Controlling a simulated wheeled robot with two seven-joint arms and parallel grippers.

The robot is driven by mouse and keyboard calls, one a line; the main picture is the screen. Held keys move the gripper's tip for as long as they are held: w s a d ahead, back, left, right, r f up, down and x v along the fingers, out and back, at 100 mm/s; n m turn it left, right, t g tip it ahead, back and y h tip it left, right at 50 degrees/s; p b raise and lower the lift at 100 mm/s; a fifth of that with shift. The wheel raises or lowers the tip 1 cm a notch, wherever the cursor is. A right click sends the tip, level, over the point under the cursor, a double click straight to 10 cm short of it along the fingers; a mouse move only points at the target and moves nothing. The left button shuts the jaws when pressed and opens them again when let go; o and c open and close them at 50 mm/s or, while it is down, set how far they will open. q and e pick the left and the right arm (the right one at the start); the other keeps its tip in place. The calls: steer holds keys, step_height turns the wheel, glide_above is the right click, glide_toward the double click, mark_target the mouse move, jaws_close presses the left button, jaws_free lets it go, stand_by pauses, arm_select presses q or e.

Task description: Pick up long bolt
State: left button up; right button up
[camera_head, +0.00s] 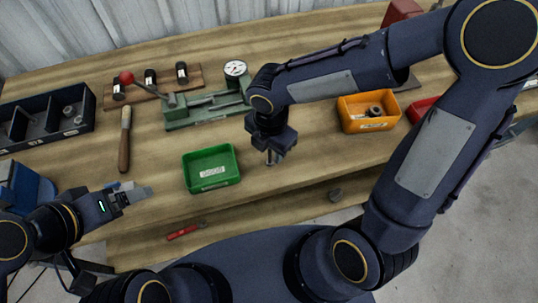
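My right gripper (272,158) points down over the wooden bench, just right of the green bin (212,170). Small grey metal parts show under its dark body. I cannot tell fingertips from a bolt there, or whether it is open or shut. No long bolt can be made out clearly elsewhere. My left gripper (138,194) points right near the bench's front edge, left of the green bin. Its grey fingers show from the side, so its opening is unclear.
An orange bin (368,112) holding metal parts stands right of my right gripper. A green fixture with a dial gauge (235,69) stands behind. A brown-handled file (125,140) lies left. A black divided tray (20,125) is far left. A red-handled tool (186,231) lies on the lower shelf.

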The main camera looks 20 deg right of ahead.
mark_target(270, 156)
steer(key=shift+f, duration=1.6)
steer(key=shift+c, duration=0.4)
jaws_close()
steer(key=shift+r, duration=0.15)
